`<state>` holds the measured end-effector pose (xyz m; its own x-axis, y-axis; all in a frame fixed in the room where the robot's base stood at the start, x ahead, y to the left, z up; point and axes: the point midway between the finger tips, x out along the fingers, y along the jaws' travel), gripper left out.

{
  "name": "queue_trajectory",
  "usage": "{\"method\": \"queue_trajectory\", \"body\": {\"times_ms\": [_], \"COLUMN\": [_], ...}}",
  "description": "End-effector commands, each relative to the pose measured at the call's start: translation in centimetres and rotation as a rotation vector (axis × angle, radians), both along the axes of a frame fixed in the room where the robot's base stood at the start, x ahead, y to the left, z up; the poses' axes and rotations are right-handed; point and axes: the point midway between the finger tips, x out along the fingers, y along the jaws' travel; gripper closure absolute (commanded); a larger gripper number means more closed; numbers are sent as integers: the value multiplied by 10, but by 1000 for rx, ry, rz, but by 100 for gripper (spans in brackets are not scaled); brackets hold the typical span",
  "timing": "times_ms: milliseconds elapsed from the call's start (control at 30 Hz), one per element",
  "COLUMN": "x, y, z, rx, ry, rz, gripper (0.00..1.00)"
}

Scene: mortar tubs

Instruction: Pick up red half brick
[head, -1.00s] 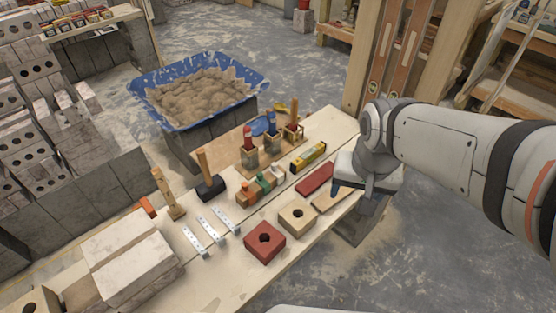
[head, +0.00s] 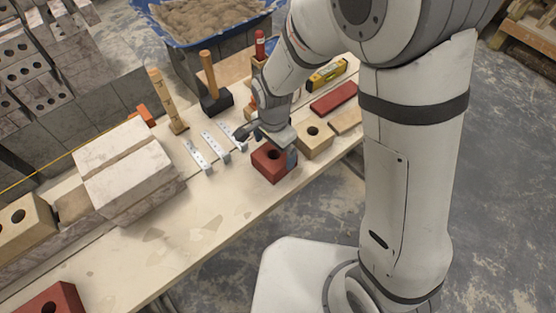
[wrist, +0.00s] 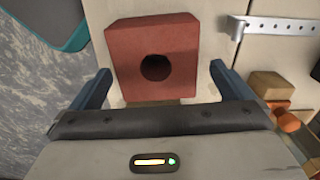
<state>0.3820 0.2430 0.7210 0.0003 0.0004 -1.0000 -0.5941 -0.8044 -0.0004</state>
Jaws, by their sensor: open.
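The red half brick (head: 268,164), a squarish block with one round hole, sits on the plank bench near its front edge. In the wrist view the red half brick (wrist: 125,60) lies ahead, with the hole facing the camera. My gripper (head: 267,146) is over the brick in the head view, partly covering its top. In the wrist view my gripper (wrist: 160,71) is open and empty, one finger to each side of the brick with gaps between. I cannot tell how far down the fingers reach.
A tan holed block (head: 315,140) stands close to the right of the brick. Metal straps (head: 197,155) lie to the left. A black mallet (head: 215,100) and yellow level (head: 327,75) are behind. Another red brick (head: 48,302) is at lower left. Bare bench lies front left.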

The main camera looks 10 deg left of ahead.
Motion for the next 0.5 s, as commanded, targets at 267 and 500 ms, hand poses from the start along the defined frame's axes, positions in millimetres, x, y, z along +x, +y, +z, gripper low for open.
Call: {"method": "queue_trajectory", "body": {"times_ms": [267,500], "x": [-6,-6], "y": [-1,-1], "z": [-41,-46], "rx": [-2,-1], "ry": [3,1], "rz": [1,2], "gripper": [0,0]}}
